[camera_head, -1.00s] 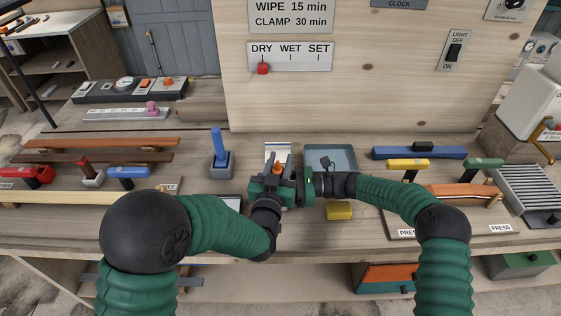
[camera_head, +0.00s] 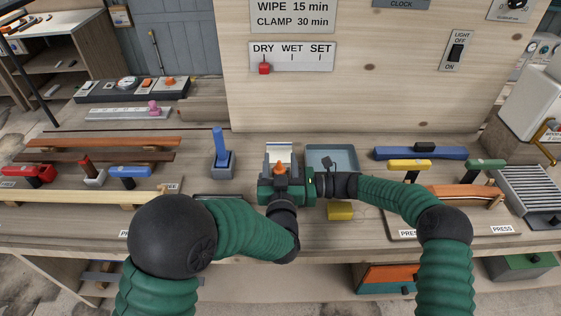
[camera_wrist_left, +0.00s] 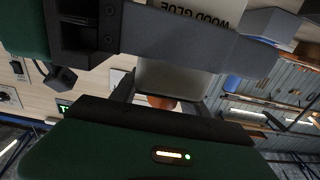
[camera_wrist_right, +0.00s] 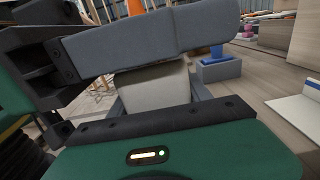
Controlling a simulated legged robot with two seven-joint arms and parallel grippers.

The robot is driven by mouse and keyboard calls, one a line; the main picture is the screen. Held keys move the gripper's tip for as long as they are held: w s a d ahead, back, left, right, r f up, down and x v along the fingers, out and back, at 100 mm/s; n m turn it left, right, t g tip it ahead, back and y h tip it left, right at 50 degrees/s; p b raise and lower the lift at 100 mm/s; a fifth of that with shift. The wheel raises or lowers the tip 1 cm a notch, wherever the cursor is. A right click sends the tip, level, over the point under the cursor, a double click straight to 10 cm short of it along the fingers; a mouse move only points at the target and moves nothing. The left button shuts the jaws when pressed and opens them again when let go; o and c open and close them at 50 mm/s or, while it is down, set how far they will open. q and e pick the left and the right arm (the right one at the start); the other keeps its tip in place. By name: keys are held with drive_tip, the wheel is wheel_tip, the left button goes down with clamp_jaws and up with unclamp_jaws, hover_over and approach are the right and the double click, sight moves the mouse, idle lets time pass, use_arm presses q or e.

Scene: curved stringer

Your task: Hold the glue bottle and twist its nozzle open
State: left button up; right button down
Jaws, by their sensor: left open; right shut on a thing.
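The glue bottle is white with an orange nozzle (camera_head: 281,169); in the head view its body is mostly hidden by my grippers. The left wrist view shows its white body (camera_wrist_left: 190,78) lettered WOOD GLUE, with the orange nozzle (camera_wrist_left: 161,102) close by the jaws. My right gripper (camera_head: 308,186) reaches in from the right and is shut on the bottle, whose pale body (camera_wrist_right: 152,88) shows between the fingers in the right wrist view. My left gripper (camera_head: 281,178) is open, its fingers on either side of the nozzle. Whether they touch it I cannot tell.
A blue-handled tool in a holder (camera_head: 221,158) stands left of the grippers. A grey tray (camera_head: 334,152) lies behind my right gripper, and a yellow block (camera_head: 340,211) lies in front of it. Clamps and wood strips lie on both sides of the bench.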

use_arm(q)
drive_tip(key=s, duration=1.2)
drive_tip(key=shift+d, duration=0.15)
use_arm(e)
drive_tip(key=shift+f, duration=0.1)
use_arm(q)
drive_tip(key=shift+w+f, duration=0.1)
use_arm(e)
unclamp_jaws()
drive_tip(key=shift+d, duration=0.15)
drive_tip(key=shift+d, duration=2.4)
